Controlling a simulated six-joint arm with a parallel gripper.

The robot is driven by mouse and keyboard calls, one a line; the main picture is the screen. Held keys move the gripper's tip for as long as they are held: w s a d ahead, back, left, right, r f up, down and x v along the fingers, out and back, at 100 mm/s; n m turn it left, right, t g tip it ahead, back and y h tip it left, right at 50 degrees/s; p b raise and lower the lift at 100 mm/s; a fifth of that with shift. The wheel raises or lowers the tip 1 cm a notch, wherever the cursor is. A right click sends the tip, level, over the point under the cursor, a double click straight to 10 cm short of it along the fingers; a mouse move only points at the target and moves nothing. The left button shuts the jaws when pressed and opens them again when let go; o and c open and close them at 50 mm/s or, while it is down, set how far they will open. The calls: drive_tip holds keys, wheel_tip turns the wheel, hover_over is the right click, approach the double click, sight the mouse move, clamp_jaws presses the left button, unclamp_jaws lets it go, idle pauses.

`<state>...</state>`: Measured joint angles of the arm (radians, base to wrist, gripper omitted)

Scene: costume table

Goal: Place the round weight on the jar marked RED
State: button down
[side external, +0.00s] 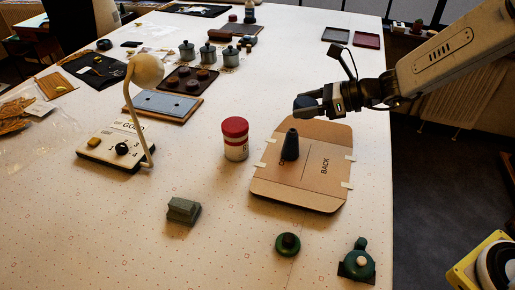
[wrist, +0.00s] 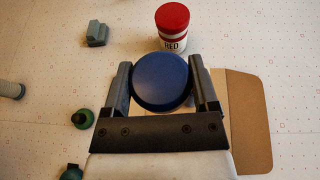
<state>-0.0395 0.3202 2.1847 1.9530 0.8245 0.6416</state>
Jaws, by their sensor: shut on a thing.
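My gripper (side external: 309,108) is shut on a round dark blue weight (wrist: 161,81). In the wrist view the weight sits between the two fingers. In the side view the weight (side external: 304,101) is held in the air above the far edge of the cardboard. The jar marked RED (side external: 236,148) stands upright on the table with a red lid, left of the cardboard and apart from my gripper. In the wrist view the jar (wrist: 172,43) lies just beyond the weight, its RED label facing me.
Cardboard marked BACK (side external: 315,190) lies flat, with a dark cone (side external: 290,146) standing on it. A grey-green block (side external: 183,210), a green ring (side external: 288,244) and a green piece (side external: 358,259) lie in front. A lamp-like stand (side external: 146,75) rises left of the jar.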

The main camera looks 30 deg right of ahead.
drive_tip(key=a+r+m+t, duration=0.1)
drive_tip(key=a+r, duration=0.4)
drive_tip(key=a, duration=0.1)
drive_tip(key=shift+s+a+r+h, duration=0.3)
drive_tip(key=shift+s+a, duration=0.05)
drive_tip(key=shift+a, duration=0.05)
hover_over(235, 124)
drive_tip(key=s, duration=0.2)
drive_tip(key=f, duration=0.8)
drive_tip(key=shift+w+d+f, duration=0.1)
drive_tip(key=shift+w+d, duration=0.1)
drive_tip(key=shift+w, duration=0.05)
drive_tip(key=shift+w+a+f, duration=0.15)
drive_tip(key=shift+w+f, duration=0.4)
drive_tip(key=shift+f, duration=0.05)
drive_tip(key=shift+w+a+f, duration=0.1)
drive_tip(key=shift+w+f, duration=0.05)
drive_tip(key=shift+f, duration=1.65)
drive_tip(key=shift+f, duration=0.15)
